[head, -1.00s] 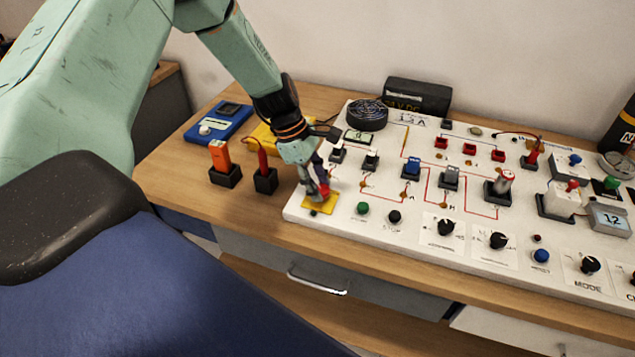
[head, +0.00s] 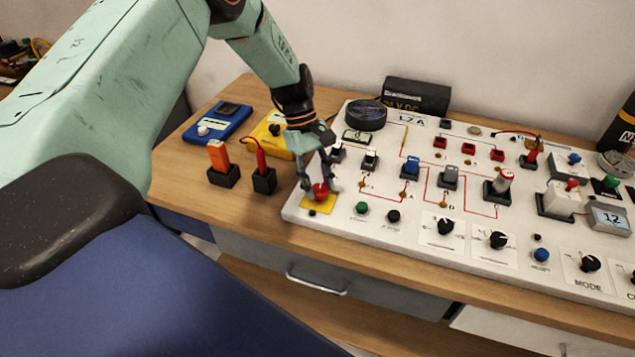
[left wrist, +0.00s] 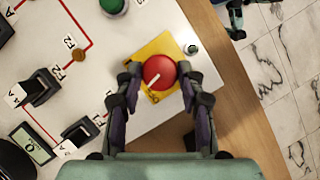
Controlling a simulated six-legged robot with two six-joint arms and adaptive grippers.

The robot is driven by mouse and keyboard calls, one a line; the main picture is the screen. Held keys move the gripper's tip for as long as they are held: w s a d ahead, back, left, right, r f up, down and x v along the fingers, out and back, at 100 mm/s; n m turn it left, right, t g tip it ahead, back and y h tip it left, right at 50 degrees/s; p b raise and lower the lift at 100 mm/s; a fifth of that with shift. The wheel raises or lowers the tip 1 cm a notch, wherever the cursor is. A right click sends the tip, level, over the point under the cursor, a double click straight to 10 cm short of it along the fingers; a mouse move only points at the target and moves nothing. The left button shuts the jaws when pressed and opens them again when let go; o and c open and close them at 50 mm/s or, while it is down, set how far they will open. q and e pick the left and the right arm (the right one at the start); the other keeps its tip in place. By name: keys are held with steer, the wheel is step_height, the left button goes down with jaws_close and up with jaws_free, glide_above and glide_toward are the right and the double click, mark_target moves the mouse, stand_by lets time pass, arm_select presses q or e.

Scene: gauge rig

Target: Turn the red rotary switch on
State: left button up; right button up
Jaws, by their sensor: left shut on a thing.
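In the left wrist view my left gripper (left wrist: 159,82) is shut on the knob. My right gripper is not in view.
The white panel (head: 410,222) carries several buttons, black knobs and toggle switches right of the red switch. An orange block (head: 218,154) and a red probe (head: 261,155) stand in black holders to the left. Blue (head: 217,122) and yellow (head: 268,133) meters lie behind them.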

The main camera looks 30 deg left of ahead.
arm_select(q)
steer(key=m+g, duration=0.1)
steer(key=m, duration=0.2)
steer(key=m+g+y+b, duration=0.1)
steer(key=m, duration=0.2)
steer(key=shift+w+d+y, duration=0.1)
steer(key=shift+w+y, duration=0.1)
steer(key=shift+y, duration=0.1)
steer(key=m, duration=0.2)
steer(key=m+y, duration=0.1)
steer(key=m, duration=0.2)
steer(key=shift+w+d+g+y, duration=0.1)
steer(key=shift+d+g+y, duration=0.05)
steer(key=shift+g+y, duration=0.15)
steer(key=shift+m, duration=0.3)
steer(key=o, duration=1.2)
steer(key=shift+c, duration=0.2)
steer(key=shift+r, duration=0.25)
steer(key=v, duration=1.1)
steer(key=shift+w, duration=0.35)
